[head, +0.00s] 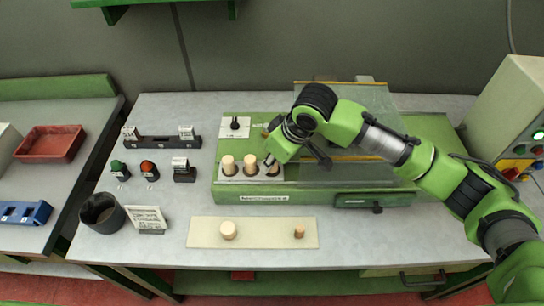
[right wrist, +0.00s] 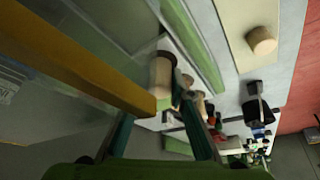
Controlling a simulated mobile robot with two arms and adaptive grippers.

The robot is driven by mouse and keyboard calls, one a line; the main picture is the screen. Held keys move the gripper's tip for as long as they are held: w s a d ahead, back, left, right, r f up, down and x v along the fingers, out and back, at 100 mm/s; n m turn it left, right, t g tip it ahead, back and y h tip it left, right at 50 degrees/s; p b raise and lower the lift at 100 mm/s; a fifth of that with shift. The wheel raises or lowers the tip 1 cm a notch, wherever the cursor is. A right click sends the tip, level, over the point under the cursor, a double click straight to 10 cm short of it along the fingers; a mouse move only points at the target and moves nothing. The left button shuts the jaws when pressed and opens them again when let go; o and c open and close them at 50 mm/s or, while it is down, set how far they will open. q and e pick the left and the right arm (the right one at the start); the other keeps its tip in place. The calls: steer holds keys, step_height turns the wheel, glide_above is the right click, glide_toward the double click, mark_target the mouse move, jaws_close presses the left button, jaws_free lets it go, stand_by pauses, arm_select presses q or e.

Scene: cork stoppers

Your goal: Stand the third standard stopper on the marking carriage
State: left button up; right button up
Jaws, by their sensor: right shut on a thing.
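The white marking carriage (head: 240,178) sits on the left part of the green machine. Two pale cork stoppers, a left one (head: 228,165) and a middle one (head: 250,165), stand upright in it. A third stopper (head: 272,169) is at the carriage's right place, partly hidden by my right gripper (head: 270,160). That gripper is shut on the third stopper, which shows pale between the fingers in the right wrist view (right wrist: 161,75). Whether its base touches the carriage I cannot tell. My left gripper is not in view.
A cream mat (head: 265,237) in front holds a wide stopper (head: 228,230) and a small darker one (head: 299,231). A dark cup (head: 101,212), a sign card (head: 147,219) and green and red buttons (head: 149,169) stand left. A clear guard with a yellow edge (right wrist: 85,62) is close beside the gripper.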

steer(key=shift+f, duration=0.15)
steer(key=o, duration=0.7)
steer(key=b+v, duration=0.1)
steer(key=v, duration=1.1)
steer(key=shift+a+b, duration=0.1)
steer(key=shift+b, duration=0.25)
